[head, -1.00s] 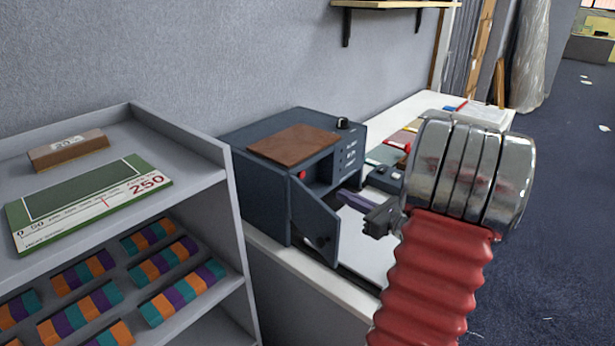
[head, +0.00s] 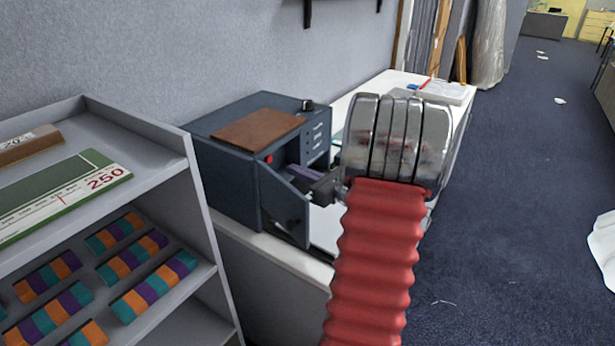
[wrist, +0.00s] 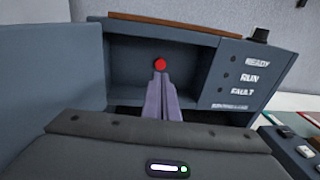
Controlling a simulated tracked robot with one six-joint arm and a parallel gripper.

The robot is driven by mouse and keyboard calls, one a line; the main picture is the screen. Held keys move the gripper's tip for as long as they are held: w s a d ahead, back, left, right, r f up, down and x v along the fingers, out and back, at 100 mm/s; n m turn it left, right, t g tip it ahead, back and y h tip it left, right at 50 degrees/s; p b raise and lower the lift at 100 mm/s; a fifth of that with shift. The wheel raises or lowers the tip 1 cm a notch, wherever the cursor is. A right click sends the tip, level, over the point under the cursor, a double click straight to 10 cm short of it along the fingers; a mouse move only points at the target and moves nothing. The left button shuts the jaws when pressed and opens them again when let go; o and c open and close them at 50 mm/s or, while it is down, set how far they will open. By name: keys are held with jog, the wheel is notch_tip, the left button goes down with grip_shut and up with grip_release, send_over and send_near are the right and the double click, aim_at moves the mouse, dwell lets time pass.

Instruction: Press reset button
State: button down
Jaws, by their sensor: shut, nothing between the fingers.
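The red reset button (wrist: 160,64) sits on the back wall inside the open compartment of a dark blue-grey box (wrist: 203,70) in the wrist view. In the head view the button (head: 269,158) shows as a red spot at the compartment's edge. My gripper (wrist: 160,78) is shut and empty, its purple fingers reaching into the compartment. The fingertips appear just below the button in the picture; I cannot tell whether they touch it. In the head view the fingers (head: 300,172) pass behind the open door (head: 283,207) and are partly hidden.
The door stands open on the box's left, close to my fingers. A panel reading READY, RUN, FAULT (wrist: 243,80) is at right. A brown board (head: 257,129) lies on top. A grey shelf (head: 150,180) with striped blocks stands left. Open floor (head: 520,200) lies right.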

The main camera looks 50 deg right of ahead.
aim_at(269, 159)
jog(key=w, duration=0.7)
jog(key=shift+w+d+f, duration=0.1)
jog(key=shift+w+f, duration=0.05)
jog(key=shift+f, duration=0.05)
jog(key=shift+w+r, duration=0.15)
jog(key=shift+w, duration=0.8)
jog(key=shift+s, duration=0.5)
jog(key=s, duration=1.3)
jog(key=shift+s+r, duration=0.2)
jog(key=shift+s, duration=0.05)
